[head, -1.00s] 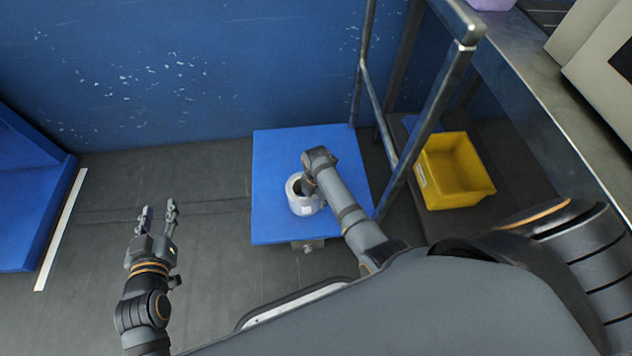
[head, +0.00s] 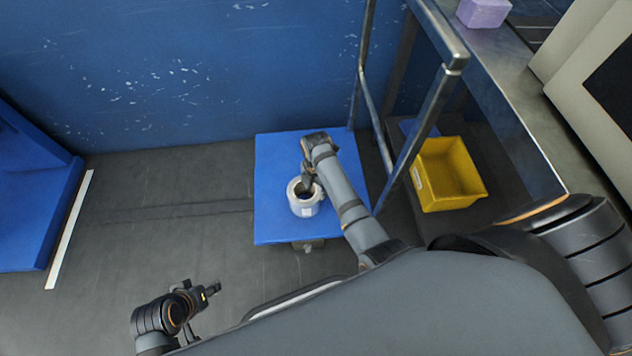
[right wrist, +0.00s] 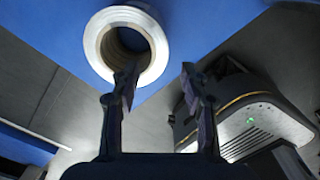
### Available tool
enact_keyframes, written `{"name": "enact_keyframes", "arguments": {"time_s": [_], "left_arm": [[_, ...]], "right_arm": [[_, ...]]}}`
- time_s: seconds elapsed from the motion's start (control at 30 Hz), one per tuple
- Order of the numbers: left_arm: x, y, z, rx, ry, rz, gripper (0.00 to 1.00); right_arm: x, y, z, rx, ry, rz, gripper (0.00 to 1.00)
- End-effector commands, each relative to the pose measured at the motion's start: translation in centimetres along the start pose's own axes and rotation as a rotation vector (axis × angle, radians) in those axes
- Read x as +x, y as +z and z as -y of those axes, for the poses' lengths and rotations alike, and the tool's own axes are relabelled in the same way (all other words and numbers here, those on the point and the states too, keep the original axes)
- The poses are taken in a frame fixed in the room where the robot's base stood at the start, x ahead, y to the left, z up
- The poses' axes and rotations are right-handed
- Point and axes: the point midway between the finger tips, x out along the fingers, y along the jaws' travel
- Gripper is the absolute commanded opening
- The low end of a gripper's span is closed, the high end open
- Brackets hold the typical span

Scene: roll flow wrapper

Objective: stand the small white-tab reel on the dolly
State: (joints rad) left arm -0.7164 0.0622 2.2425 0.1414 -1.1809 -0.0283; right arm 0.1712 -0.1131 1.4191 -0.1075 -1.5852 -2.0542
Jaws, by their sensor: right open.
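The small reel (head: 298,208), a white ring with a dark hole and a pale tab on its side, stands on the blue dolly (head: 275,150) with its hole facing up. My right gripper (head: 308,184) is at the reel's top, partly hidden by its own wrist. In the right wrist view the gripper (right wrist: 158,75) is open; its left fingertip overlaps the rim of the reel (right wrist: 98,48), and its right finger is outside the ring. Whether it touches the reel I cannot tell. My left gripper (head: 208,290) is low at left, away from the dolly, its jaws unclear.
A metal frame (head: 424,120) rises right of the dolly. A yellow bin (head: 450,175) sits beyond it, below a metal counter (head: 510,95) carrying a lilac block (head: 483,12). A blue wall is behind. The grey floor left of the dolly is clear.

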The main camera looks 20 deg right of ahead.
Motion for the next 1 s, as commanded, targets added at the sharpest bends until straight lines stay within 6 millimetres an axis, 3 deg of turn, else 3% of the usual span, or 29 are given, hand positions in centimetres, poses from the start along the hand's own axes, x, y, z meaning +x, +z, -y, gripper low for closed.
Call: {"name": "enact_keyframes", "arguments": {"time_s": [0.13,0.37,0.47,0.57,0.7,0.9,1.0], "left_arm": [[-0.6,-0.1,0.2,0.003,-0.008,0.025,0.40],[-0.5,0.0,0.2,0.003,-0.009,0.028,0.40],[-0.5,0.0,0.2,0.003,-0.009,0.028,0.40],[-0.5,0.0,0.2,0.003,-0.009,0.028,0.40],[-0.5,0.0,0.2,0.003,-0.009,0.028,0.40],[-0.5,0.1,0.2,0.003,-0.009,0.030,0.40],[-0.5,0.1,0.2,0.004,-0.009,0.030,0.40]], "right_arm": [[-1.1,0.0,0.0,0.000,0.000,0.000,0.45],[-1.0,0.0,0.1,0.003,-0.001,0.000,0.45],[-0.5,-0.1,1.1,0.089,0.009,0.003,0.45],[0.6,-0.6,4.1,0.364,0.047,0.006,0.45],[0.8,-1.9,9.8,0.946,0.144,-0.021,0.45],[-1.9,-4.5,15.7,1.656,0.249,-0.157,0.45],[-3.2,-5.5,17.0,1.866,0.266,-0.225,0.45]]}}
